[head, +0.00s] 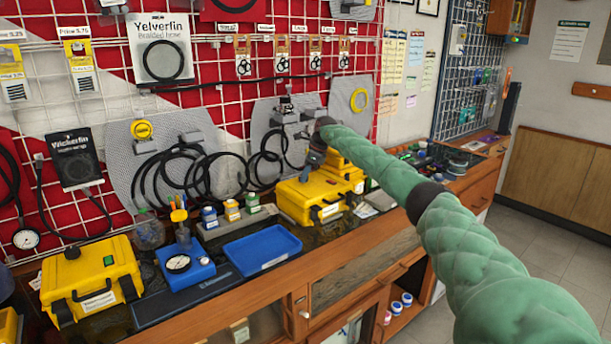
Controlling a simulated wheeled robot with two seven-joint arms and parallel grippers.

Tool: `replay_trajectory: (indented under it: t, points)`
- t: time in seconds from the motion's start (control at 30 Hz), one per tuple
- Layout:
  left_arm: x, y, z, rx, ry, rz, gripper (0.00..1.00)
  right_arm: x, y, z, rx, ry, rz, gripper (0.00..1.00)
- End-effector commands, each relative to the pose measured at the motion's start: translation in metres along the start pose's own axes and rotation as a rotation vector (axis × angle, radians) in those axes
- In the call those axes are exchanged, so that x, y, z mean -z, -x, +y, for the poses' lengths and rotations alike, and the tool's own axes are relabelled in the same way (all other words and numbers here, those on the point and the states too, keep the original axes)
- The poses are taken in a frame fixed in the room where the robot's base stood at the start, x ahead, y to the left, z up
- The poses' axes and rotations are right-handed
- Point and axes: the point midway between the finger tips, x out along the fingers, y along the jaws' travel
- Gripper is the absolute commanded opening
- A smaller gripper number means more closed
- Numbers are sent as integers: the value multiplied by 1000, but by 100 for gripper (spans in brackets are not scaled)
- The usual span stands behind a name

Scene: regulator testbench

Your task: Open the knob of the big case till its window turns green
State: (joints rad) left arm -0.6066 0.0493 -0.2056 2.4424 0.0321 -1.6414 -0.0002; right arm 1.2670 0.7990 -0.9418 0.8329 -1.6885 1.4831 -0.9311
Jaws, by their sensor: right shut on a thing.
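A yellow case (308,203) with a white label on its front stands on the counter right of centre, below the grey panels. My right arm comes in from the right, and its dark gripper (317,152) is at the top of this case. The gripper appears shut on the case's dark knob, mostly hidden by the fingers. I cannot make out the colour of this case's window. My left gripper is out of view.
A blue tray (262,250), a blue gauge box (184,266) and small jars (232,210) stand on the counter left of the held case. Black hoses (185,170) hang behind. Another yellow case (345,174) is close behind. The tiled floor (555,250) at right is clear.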

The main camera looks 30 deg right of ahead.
Motion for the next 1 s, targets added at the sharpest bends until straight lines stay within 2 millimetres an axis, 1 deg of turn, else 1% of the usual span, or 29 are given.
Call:
replay_trajectory:
  t: [0.37,0.4,0.47,0.5,0.83,0.93,1.0]
  points:
    - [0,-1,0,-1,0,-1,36,1,1,-1,0,4,0,11]
    - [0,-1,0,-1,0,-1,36,1,1,-1,0,4,0,36]
    - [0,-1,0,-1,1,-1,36,1,1,-1,0,4,0,47]
    - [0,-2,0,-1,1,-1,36,1,1,-1,0,4,0,55]
    - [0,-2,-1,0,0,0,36,0,2,0,-1,4,0,56]
    - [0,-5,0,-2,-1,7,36,1,10,-1,0,4,-1,56]
    - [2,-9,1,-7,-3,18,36,1,19,-1,2,4,-2,56]
